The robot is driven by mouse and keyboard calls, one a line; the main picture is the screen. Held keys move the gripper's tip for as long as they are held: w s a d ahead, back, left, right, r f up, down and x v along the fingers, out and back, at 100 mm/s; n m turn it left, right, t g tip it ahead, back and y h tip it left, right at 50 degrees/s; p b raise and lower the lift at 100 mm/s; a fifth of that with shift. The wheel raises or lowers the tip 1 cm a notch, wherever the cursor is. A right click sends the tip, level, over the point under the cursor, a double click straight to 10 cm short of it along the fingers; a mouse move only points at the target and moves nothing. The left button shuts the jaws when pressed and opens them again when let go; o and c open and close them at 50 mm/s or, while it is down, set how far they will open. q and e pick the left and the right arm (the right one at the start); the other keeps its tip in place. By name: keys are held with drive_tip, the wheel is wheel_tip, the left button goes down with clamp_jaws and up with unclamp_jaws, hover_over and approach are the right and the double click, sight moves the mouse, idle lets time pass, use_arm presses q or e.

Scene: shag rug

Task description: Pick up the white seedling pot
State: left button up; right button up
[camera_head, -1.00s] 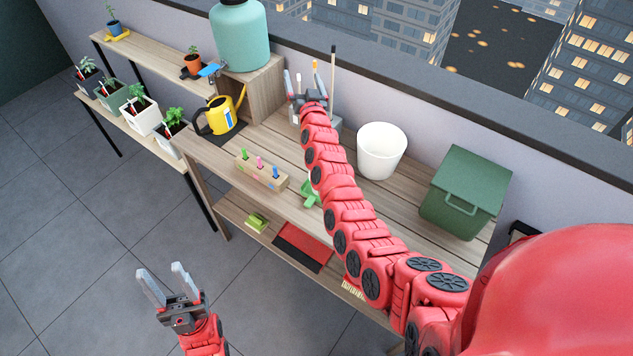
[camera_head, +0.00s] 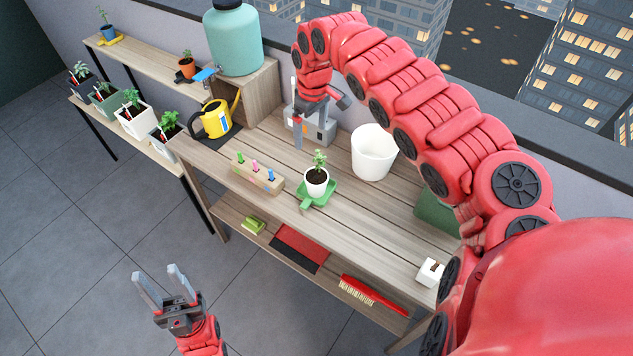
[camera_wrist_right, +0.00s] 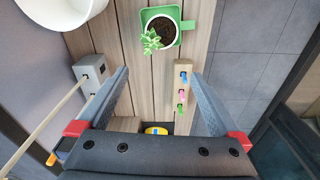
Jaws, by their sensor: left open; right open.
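The white seedling pot (camera_head: 317,186) holds dark soil and a small green plant. It stands upright on a green tray with a handle (camera_head: 305,206) on the wooden bench. In the right wrist view the pot (camera_wrist_right: 160,36) is at the top centre, beyond my open fingers. My right gripper (camera_head: 297,138) is empty above the bench, behind and to the left of the pot, with its fingers pointing down; in its wrist view its fingers (camera_wrist_right: 158,95) are spread apart. My left gripper (camera_head: 161,287) is open and empty over the floor, away from the bench.
A white bucket (camera_head: 373,153) stands right of the pot, and a wooden block with coloured markers (camera_head: 258,173) left of it. A grey tool holder (camera_head: 318,129) is close behind my right gripper. A yellow watering can (camera_head: 214,119) stands at the bench's left end.

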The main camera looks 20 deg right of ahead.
drive_tip(key=s+d, duration=0.1)
drive_tip(key=p, duration=0.4)
hover_over(318, 177)
wheel_tip(318, 177, down, 12)
drive_tip(key=shift+s+a+f+g, duration=0.2)
drive_tip(key=shift+a+f+g, duration=0.1)
drive_tip(key=shift+f, duration=0.1)
wheel_tip(318, 177, down, 3)
drive_tip(key=shift+s+f+p, duration=0.1)
drive_tip(key=shift+s+p, duration=0.05)
drive_tip(key=shift+p, duration=0.65)
drive_tip(key=shift+d+f, duration=0.15)
drive_tip(key=shift+f, duration=0.5)
drive_tip(key=c, duration=1.3)
drive_tip(key=shift+r, duration=0.15)
